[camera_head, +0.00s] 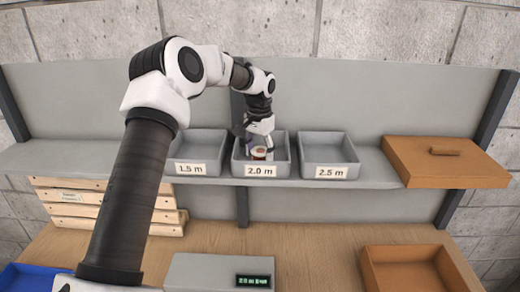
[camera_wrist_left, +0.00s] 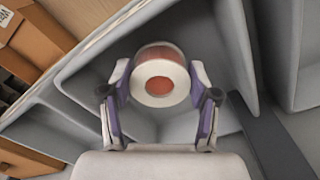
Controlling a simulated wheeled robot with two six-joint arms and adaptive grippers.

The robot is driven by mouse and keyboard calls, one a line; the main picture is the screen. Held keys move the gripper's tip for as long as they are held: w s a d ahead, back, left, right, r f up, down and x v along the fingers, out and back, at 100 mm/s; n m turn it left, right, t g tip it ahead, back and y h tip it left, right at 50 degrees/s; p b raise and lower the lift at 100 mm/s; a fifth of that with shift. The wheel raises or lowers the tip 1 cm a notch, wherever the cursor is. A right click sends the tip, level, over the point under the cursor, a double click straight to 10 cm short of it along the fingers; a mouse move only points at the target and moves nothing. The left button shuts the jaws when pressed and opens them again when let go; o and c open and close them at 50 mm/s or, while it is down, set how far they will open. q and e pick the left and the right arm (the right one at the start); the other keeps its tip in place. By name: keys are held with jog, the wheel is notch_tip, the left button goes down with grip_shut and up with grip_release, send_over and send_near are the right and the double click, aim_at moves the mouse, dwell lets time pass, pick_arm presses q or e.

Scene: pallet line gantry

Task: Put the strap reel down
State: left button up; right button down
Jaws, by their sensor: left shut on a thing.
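The strap reel (camera_head: 259,153), a small white ring with a reddish-brown core, is in the grey bin labelled 2.0 m (camera_head: 282,169) on the shelf. In the left wrist view the reel (camera_wrist_left: 173,86) sits between the purple-edged fingers of my left gripper (camera_wrist_left: 160,88). My left gripper (camera_head: 260,147) also shows in the head view, reaching down into that bin. It is shut on the reel. Whether the reel touches the bin floor is hard to tell. My right gripper is in neither view.
Grey bins labelled 1.5 m (camera_head: 205,167) and 2.5 m (camera_head: 345,160) stand on either side. Below are a grey unit with a green display (camera_head: 210,272), an open brown box (camera_head: 370,265) and a blue tray (camera_head: 30,275).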

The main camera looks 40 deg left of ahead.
pick_arm(q)
jog(key=shift+w+f, duration=0.65)
jog(key=shift+s+r, duration=0.1)
jog(key=shift+s, duration=0.45)
jog(key=o, duration=1.2)
jog(key=shift+o, duration=0.6)
jog(key=shift+w+f, duration=0.2)
jog(key=shift+w, duration=0.1)
jog(key=shift+r, duration=0.35)
notch_tip(320, 180, up, 5)
jog(key=b, duration=0.2)
jog(key=shift+s+f+b, duration=0.15)
jog(key=shift+f+b, duration=0.05)
jog(key=shift+b, duration=0.2)
notch_tip(320, 180, up, 7)
jog(key=b, duration=0.1)
jog(key=shift+r, duration=0.2)
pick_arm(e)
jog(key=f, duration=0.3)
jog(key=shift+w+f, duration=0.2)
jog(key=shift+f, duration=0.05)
